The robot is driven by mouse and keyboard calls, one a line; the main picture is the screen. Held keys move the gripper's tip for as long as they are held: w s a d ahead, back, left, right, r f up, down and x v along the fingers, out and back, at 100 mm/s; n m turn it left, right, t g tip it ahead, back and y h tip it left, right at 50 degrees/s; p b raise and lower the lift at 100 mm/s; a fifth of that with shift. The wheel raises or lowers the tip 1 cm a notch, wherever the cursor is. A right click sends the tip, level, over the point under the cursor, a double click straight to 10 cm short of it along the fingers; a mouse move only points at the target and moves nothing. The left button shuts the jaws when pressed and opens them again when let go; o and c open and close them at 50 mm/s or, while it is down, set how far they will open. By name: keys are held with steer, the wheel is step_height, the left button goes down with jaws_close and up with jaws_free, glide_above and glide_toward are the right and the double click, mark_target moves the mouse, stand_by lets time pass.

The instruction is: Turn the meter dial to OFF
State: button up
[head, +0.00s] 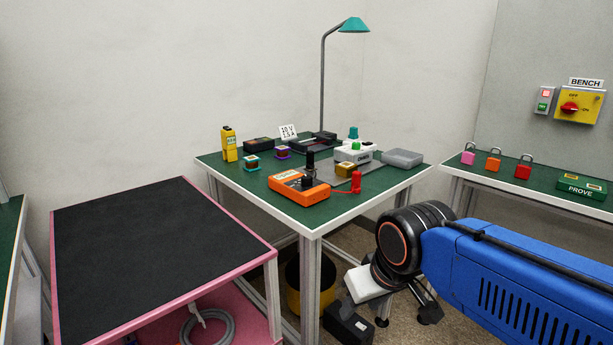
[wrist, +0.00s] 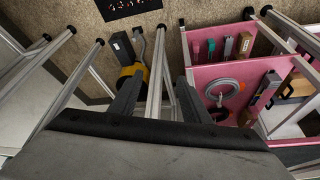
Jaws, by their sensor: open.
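The orange meter (head: 290,187) lies on the green-topped table (head: 222,169), near its front corner. A dark round part that looks like its dial (head: 308,183) shows on its face; the pointer setting is too small to read. A black probe stands by the meter and a red one is to its right. My gripper (head: 386,303) is low in front of the table, below its top and well away from the meter. In the wrist view my gripper (wrist: 158,98) is open, with nothing between its fingers. The meter is not in the wrist view.
A pink-framed cart (head: 150,255) with a black top stands left of the table. A yellow-and-black bin (head: 296,290) is under the table. Padlocks (head: 493,164) and a green PROVE box (head: 582,187) are on the right bench. A lamp (head: 354,25) rises behind the table.

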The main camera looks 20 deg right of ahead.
steer(key=w+r+m+g, duration=0.1)
steer(key=w+r+m, duration=0.2)
steer(key=w+r, duration=0.6)
steer(key=w+r+m+g, duration=0.1)
steer(key=w+r+m, duration=0.2)
steer(key=w+r, duration=0.6)
step_height(320, 180, up, 15)
steer(key=m+g, duration=0.3)
steer(key=m, duration=0.4)
glide_above(307, 176)
step_height(307, 176, down, 17)
steer(key=shift+f, duration=0.1)
steer(key=shift+c, duration=0.6)
steer(key=c, duration=0.9)
